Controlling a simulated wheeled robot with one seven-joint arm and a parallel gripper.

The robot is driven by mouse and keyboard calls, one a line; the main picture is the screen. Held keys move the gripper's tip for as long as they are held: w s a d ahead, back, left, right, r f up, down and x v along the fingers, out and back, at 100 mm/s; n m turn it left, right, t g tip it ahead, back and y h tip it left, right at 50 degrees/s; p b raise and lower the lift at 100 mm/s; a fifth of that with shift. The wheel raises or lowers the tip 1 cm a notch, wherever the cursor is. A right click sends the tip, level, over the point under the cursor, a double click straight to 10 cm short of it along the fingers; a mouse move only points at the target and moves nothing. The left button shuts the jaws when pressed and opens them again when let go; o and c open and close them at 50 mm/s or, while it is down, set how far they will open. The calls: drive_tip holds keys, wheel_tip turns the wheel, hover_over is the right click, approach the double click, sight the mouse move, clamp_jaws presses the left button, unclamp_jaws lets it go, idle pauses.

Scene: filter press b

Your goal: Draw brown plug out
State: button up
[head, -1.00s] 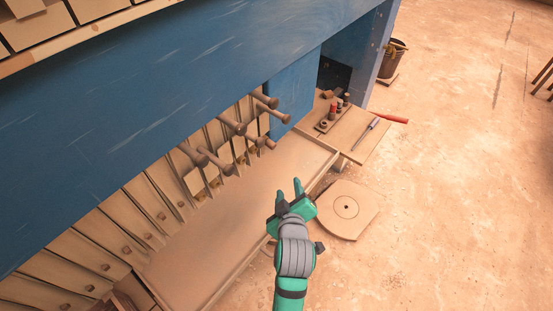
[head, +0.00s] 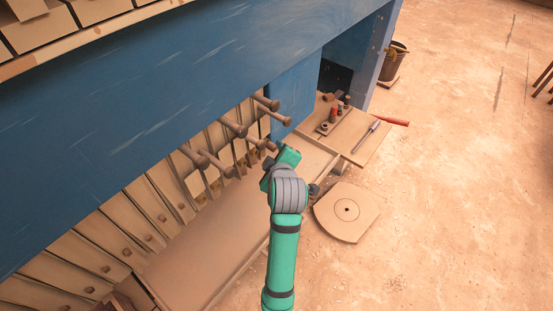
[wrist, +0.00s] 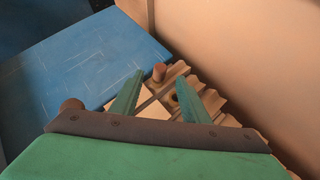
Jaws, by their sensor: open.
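A short reddish-brown plug (wrist: 159,72) stands up from the pale ribbed plates in the wrist view, just past the fingertips and between their lines. My gripper (wrist: 160,86) is open, with its two green fingers apart and nothing between them touching the plug. A dark round hole (wrist: 173,98) shows beside the right finger. In the head view my gripper (head: 270,160) is at the right end of the row of plates, close to the brown pegs; its fingers are largely hidden there. I cannot tell which head-view peg matches the plug.
Several brown pegs (head: 266,102) jut out from the press under the blue beam (head: 150,110). Another brown peg end (wrist: 72,104) sits left of my gripper, near the blue panel (wrist: 90,55). A side shelf (head: 365,150) holds a small rack and a red-handled tool.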

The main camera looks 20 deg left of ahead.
sight(273, 149)
drive_tip(key=shift+x, duration=2.3)
clamp_jaws()
